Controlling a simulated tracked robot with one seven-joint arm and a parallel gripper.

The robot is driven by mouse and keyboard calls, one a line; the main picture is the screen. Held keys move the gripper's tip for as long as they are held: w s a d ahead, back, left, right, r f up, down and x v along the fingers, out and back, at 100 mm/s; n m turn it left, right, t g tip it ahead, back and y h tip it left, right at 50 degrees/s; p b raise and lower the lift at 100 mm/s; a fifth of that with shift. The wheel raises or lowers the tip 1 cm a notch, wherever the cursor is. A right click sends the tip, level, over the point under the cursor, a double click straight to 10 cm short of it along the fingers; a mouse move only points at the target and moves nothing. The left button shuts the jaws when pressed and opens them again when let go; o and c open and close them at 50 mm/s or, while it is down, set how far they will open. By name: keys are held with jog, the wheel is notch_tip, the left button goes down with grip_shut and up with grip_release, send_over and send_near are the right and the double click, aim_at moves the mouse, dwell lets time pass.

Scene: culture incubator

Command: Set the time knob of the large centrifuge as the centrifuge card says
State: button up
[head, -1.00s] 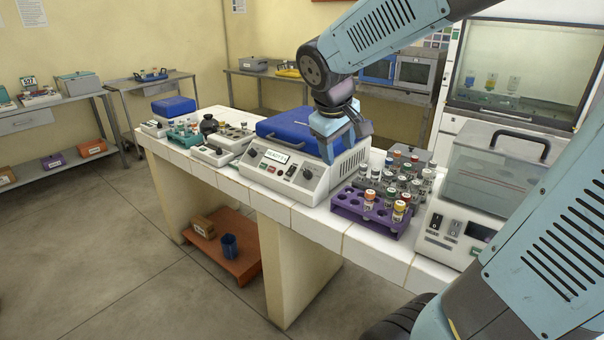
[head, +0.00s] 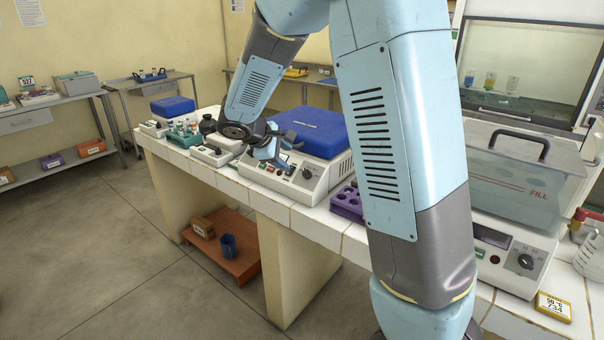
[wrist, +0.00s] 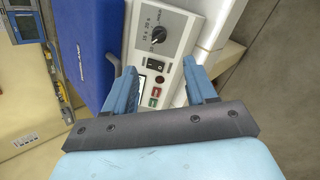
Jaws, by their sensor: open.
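The large centrifuge is a white box with a blue lid (head: 310,130) on the tiled bench. Its front panel (head: 314,184) carries a dark round knob (head: 306,173), which is also in the wrist view (wrist: 158,35), beyond my fingertips. Numbers ring this knob, but its exact setting is too small to read. A black switch (wrist: 153,65), a small display and red and green buttons (wrist: 154,97) share the panel. My gripper (wrist: 159,66) is open and empty over the panel; in the head view (head: 280,155) it partly covers the display. I cannot identify the centrifuge card.
A purple tube rack (head: 347,203) stands right of the centrifuge, mostly behind my arm. A clear-walled bath (head: 520,180) with its own dial stands farther right, beside a yellow card (head: 553,306). Small instruments and tubes (head: 184,133) crowd the bench to the left.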

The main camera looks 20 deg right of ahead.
aim_at(305, 175)
jog(key=x, duration=1.3)
jog(key=shift+d, duration=0.1)
jog(key=shift+f, duration=0.1)
jog(key=c, duration=1)
jog(key=shift+s+f+m, duration=0.1)
jog(key=shift+m, duration=2.5)
jog(key=shift+g, duration=0.3)
jog(key=o, duration=1)
jog(key=v, duration=1.4)
